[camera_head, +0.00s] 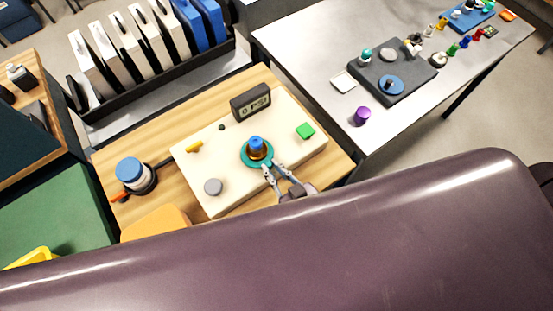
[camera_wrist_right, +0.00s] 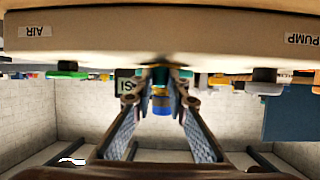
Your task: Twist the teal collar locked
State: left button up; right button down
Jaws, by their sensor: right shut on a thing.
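The teal collar (camera_head: 246,163) sits on a cream board (camera_head: 225,190), around the base of a brown fitting with a blue top (camera_head: 256,143). My right gripper (camera_head: 271,165) reaches in from the front, with its fingertips shut on the near side of the collar. In the right wrist view the picture is upside down. There the two fingers of my right gripper (camera_wrist_right: 165,85) close in on the teal collar (camera_wrist_right: 184,74), with the blue top (camera_wrist_right: 161,108) between them. The fingertips hide part of the collar. My left gripper is not in view.
The board also carries a dark gauge reading "0 PSI" (camera_head: 250,102), a green block (camera_head: 305,131), a yellow lever (camera_head: 194,147) and a grey knob (camera_head: 213,187). A blue-topped canister (camera_head: 130,171) stands left on the wooden table (camera_head: 112,160). A grey table (camera_head: 310,55) is at right.

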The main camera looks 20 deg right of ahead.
jog(key=shift+a+r+m+h+p, duration=0.1)
jog(key=shift+a+m+h+p, duration=0.15)
jog(key=shift+m+h+p, duration=0.2)
jog(key=shift+t, duration=0.3)
jog(key=c, duration=1.9)
grip_release()
jog(key=shift+s, duration=0.35)
jog(key=v, duration=1.1)
jog(key=shift+r, duration=0.2)
jog(key=shift+s, duration=0.1)
